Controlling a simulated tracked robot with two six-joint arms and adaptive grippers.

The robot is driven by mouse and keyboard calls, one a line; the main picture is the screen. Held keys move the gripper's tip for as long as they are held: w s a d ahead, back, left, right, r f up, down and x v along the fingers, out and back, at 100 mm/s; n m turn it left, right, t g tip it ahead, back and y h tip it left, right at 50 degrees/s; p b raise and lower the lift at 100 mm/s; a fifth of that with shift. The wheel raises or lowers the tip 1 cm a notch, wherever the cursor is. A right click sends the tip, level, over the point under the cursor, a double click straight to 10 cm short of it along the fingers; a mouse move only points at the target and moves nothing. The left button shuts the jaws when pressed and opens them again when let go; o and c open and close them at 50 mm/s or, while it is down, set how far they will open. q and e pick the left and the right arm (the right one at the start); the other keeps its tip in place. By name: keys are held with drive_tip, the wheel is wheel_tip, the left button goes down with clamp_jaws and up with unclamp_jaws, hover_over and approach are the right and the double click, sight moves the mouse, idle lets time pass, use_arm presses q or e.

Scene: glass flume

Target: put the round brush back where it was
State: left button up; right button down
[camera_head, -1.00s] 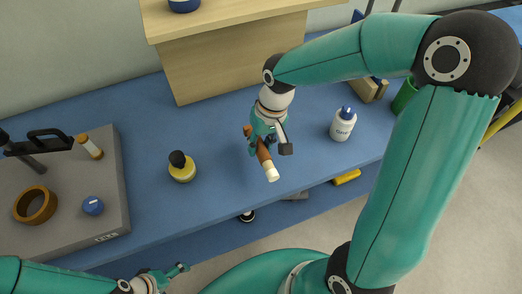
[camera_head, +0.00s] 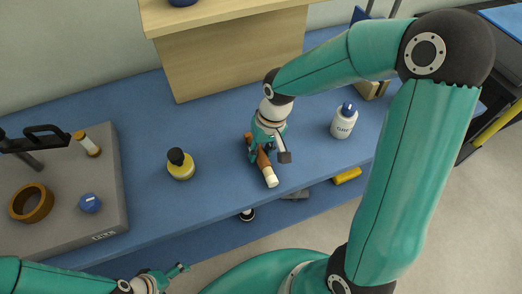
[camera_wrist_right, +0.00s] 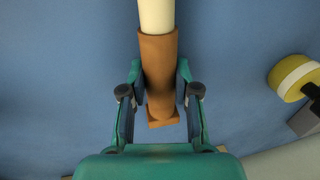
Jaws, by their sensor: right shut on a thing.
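The round brush (camera_head: 270,178) has a brown handle and a cream end. My right gripper (camera_head: 263,158) is shut on its brown part, over the blue bench right of the middle. In the head view the cream end points toward the bench's front edge. In the right wrist view the brown part of the brush (camera_wrist_right: 158,65) lies between the two fingers, with the cream end running out of the top of the picture. I cannot tell whether the brush touches the bench. My left gripper (camera_head: 170,276) is low at the bottom left, apart from everything; its jaw opening is unclear.
A yellow bottle with a black cap (camera_head: 181,166) stands left of the brush, a white bottle with a blue cap (camera_head: 344,121) right. A grey board (camera_head: 65,225) at left bears a brown ring (camera_head: 31,203) and small items. A wooden box (camera_head: 230,60) stands behind. Bench between is clear.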

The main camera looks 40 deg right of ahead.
drive_tip(key=c, duration=0.8)
unclamp_jaws()
drive_tip(key=shift+f, duration=0.1)
drive_tip(key=shift+c, duration=0.2)
drive_tip(key=shift+r+p, duration=0.45)
wheel_tip(320, 180, up, 12)
drive_tip(key=d, duration=0.2)
drive_tip(key=shift+s+p, duration=0.3)
drive_tip(key=shift+p, duration=0.1)
drive_tip(key=shift+d, duration=0.1)
